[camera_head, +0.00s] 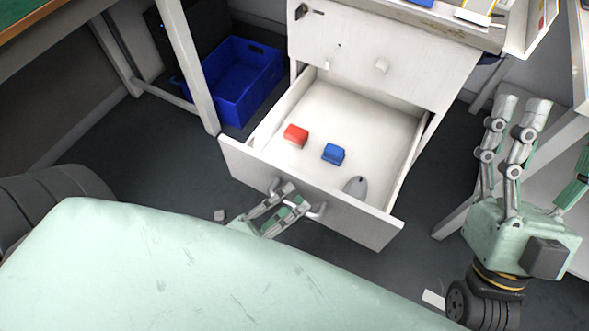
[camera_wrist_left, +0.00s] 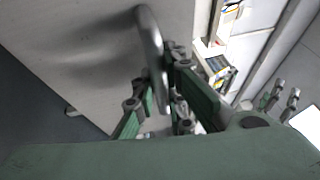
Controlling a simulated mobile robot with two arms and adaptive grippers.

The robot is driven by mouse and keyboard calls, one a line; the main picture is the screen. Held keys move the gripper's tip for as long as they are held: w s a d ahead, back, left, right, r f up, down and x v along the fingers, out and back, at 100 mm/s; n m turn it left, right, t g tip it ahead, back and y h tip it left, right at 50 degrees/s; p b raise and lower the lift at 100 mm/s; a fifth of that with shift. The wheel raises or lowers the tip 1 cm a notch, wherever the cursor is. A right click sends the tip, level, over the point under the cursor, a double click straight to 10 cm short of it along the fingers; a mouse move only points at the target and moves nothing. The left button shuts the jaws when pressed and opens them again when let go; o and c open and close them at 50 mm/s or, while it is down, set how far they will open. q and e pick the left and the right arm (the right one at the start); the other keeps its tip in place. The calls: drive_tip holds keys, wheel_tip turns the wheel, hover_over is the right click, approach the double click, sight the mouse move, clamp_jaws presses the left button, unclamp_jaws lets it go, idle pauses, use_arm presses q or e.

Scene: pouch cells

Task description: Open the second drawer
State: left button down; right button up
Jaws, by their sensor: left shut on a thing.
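The white drawer (camera_head: 305,198) below the upper drawer front is pulled well out of the cabinet, and its inside shows. My left gripper (camera_head: 290,203) is at the drawer's metal handle (camera_head: 319,212), shut on its bar. In the left wrist view the handle (camera_wrist_left: 150,45) runs down between the fingers of the left gripper (camera_wrist_left: 168,85). My right gripper (camera_head: 521,108) points up at the right, open and empty, away from the drawer.
Inside the drawer lie a red block (camera_head: 295,136), a blue block (camera_head: 333,153) and a grey mouse (camera_head: 356,187). The upper drawer (camera_head: 370,50) is closed. A blue crate (camera_head: 236,78) stands on the floor at left. A white table leg (camera_head: 470,208) is at right.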

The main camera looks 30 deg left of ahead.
use_arm(q)
drive_tip(key=shift+f, duration=0.15)
drive_tip(key=c, duration=1.8)
unclamp_jaws()
drive_tip(key=shift+o, duration=0.2)
drive_tip(key=v, duration=1.2)
drive_tip(key=shift+s, duration=0.1)
